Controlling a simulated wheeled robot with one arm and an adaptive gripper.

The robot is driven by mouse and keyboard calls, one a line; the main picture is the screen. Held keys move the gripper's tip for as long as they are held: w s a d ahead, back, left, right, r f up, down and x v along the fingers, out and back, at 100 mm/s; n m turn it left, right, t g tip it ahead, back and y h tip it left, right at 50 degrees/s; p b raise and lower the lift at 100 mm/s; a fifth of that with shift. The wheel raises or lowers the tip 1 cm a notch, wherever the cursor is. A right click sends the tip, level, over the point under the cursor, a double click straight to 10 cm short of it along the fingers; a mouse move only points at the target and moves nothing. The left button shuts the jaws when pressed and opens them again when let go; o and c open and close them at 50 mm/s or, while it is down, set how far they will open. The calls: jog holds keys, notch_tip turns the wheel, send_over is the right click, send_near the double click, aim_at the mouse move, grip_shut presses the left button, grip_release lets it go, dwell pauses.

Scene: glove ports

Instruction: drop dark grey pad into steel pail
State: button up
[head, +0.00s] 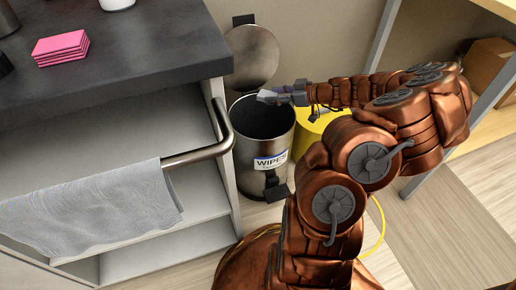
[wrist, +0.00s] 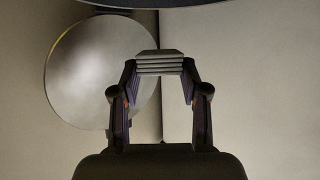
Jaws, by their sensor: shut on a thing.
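The steel pail (head: 250,165) stands on the floor beside the cabinet, open at the top, with a "WIPES" label on its front. Its round lid (head: 252,58) is swung up behind it, and it also shows in the wrist view (wrist: 95,75). My gripper (head: 280,96) is over the far part of the pail's mouth. It is shut on the grey pad (head: 267,97), which looks pale in the head view. In the wrist view the ribbed pad (wrist: 160,62) sits between the fingertips of my gripper (wrist: 160,76). The pail's inside looks dark; its bottom cannot be made out.
A yellow container (head: 312,130) stands right of the pail, partly behind my arm. A dark countertop (head: 130,50) with pink pads (head: 61,48) is at left. A rail (head: 222,130) with a grey towel (head: 95,208) juts out near the pail. A cardboard box (head: 488,68) is at right.

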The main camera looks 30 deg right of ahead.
jog(key=shift+f, duration=1)
jog(key=o, duration=0.8)
jog(key=v, duration=1.2)
